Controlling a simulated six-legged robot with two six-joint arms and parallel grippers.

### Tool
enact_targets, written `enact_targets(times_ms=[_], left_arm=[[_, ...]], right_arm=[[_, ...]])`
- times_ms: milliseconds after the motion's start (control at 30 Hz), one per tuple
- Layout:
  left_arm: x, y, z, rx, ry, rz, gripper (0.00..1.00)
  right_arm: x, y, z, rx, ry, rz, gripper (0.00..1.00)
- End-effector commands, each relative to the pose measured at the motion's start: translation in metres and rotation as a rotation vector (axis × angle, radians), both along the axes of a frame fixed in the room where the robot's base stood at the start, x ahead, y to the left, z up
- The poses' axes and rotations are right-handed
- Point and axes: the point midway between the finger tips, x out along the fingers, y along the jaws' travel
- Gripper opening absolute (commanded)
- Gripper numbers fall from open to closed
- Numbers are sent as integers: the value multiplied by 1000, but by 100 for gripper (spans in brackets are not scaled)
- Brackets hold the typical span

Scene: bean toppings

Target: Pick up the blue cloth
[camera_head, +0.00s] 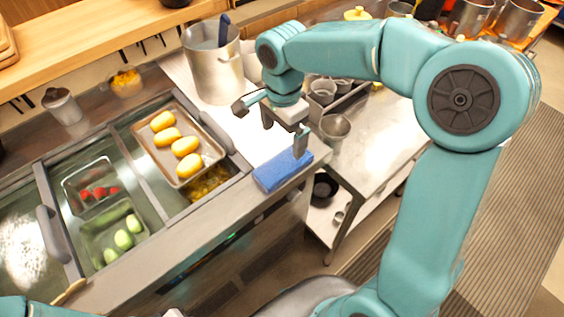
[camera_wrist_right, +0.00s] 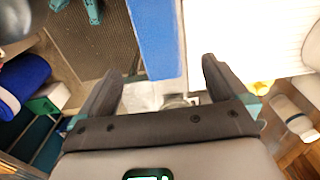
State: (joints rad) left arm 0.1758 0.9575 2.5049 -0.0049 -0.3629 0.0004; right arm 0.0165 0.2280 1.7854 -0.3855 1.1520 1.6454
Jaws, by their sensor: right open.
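The blue cloth (camera_head: 282,171) is a folded, thick rectangle lying flat at the counter's front corner in the head view. My right gripper (camera_head: 285,137) is open and empty above it, with a finger reaching down close to the cloth's right end. The head view does not show clearly whether that finger touches it. In the right wrist view, the blue cloth (camera_wrist_right: 155,38) lies ahead of the open right gripper (camera_wrist_right: 160,68), between the lines of its two fingers. My left gripper is not in view.
A tray of yellow food (camera_head: 180,145) stands left of the cloth. Food wells with red and green pieces are farther left. A large metal pot (camera_head: 213,62) stands behind. The counter drops off in front of the cloth.

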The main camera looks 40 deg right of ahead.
Motion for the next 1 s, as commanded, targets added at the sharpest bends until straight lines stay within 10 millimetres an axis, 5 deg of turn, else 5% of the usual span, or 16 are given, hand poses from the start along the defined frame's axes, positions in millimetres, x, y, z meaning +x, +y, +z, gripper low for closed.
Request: enact_targets(times_ms=[600, 900, 933, 1000], left_arm=[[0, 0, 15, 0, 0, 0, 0], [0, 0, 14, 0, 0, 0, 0], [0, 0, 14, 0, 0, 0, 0], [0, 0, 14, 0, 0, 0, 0]], right_arm=[[0, 0, -83, 1, 4, 0, 100], [2, 0, -91, 2, -1, 1, 100], [2, 0, -91, 2, -1, 1, 97], [2, 0, -91, 2, -1, 1, 74]])
